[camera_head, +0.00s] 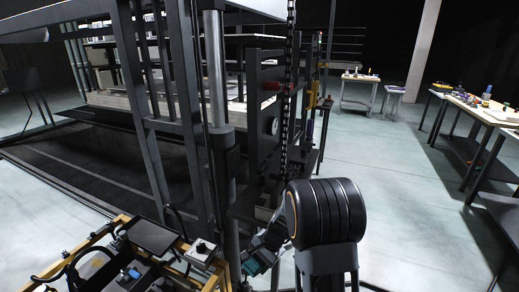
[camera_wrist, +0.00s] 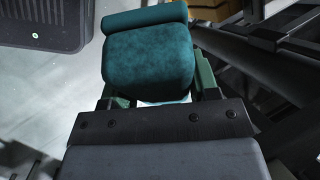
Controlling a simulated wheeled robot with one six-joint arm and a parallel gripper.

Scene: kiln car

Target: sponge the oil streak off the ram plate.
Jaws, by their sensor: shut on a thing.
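A teal sponge (camera_wrist: 148,58) fills the upper middle of the wrist view, with a rounded roll along its far edge. My gripper (camera_wrist: 152,88) is shut on it, with a green finger on each side. In the head view, my gripper (camera_head: 260,258) is low in the middle beside a grey upright post, and a little of the sponge (camera_head: 252,267) shows teal. My arm hides part of what lies behind it. I cannot make out the ram plate or the oil streak in either view.
A dark steel frame with posts (camera_head: 216,110) and a hanging chain (camera_head: 289,100) stands close to the gripper. A yellow-framed cart (camera_head: 40,275) with hoses is at lower left. A workbench (camera_head: 495,112) stands at right. The pale floor (camera_head: 400,170) between is clear.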

